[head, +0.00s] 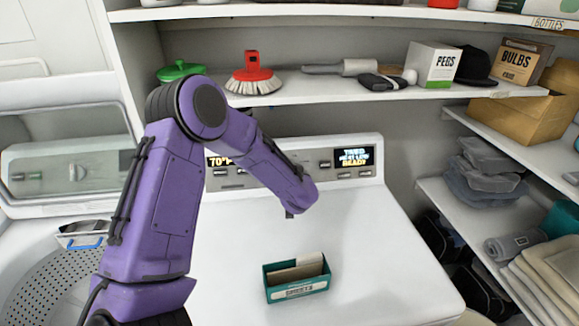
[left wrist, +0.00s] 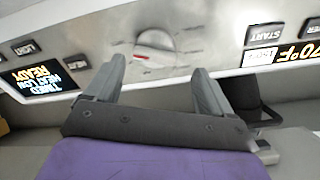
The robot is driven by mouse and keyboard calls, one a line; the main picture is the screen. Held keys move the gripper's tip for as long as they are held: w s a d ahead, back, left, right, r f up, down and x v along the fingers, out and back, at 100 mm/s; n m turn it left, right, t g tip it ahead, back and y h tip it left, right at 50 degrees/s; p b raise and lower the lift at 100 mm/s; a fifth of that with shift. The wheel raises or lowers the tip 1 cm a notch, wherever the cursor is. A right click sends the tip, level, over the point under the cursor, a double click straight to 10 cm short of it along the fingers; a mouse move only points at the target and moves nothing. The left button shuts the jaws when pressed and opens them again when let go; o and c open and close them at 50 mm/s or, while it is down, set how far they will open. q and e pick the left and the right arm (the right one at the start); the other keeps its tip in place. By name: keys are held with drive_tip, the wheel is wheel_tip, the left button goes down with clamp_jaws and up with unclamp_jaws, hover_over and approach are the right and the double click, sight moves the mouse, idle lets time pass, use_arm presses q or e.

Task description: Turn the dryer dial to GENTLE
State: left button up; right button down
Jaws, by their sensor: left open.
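In the left wrist view the dryer dial (left wrist: 155,40) is a round whitish-grey knob with a raised grip and a red mark, on the pale control panel. Small print around it is too blurred to read. My left gripper (left wrist: 157,66) is open, its two grey fingers pointing at the panel with the dial between and just beyond the tips. I cannot tell whether they touch it. In the head view my purple left arm hides the dial and most of the gripper. The dryer (head: 375,240) is white. My right gripper is not in view.
A panel display (head: 354,157) reads timed, heat low, ready; another (head: 217,161) shows 70°F. A teal box of sheets (head: 297,277) stands on the dryer top. A shelf above holds a red brush (head: 252,76) and boxes. An open washer (head: 55,270) is at left.

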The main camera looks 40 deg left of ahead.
use_arm(q)
drive_tip(key=w, duration=0.1)
drive_tip(key=w+a+f, duration=0.1)
drive_tip(key=w+a, duration=0.1)
drive_tip(key=shift+f, duration=0.4)
drive_tip(key=shift+s+r, duration=0.15)
drive_tip(key=shift+s, duration=0.05)
drive_tip(key=shift+s+r, duration=0.1)
drive_tip(key=shift+s, duration=0.05)
drive_tip(key=shift+c, duration=0.8)
drive_tip(key=c, duration=0.9)
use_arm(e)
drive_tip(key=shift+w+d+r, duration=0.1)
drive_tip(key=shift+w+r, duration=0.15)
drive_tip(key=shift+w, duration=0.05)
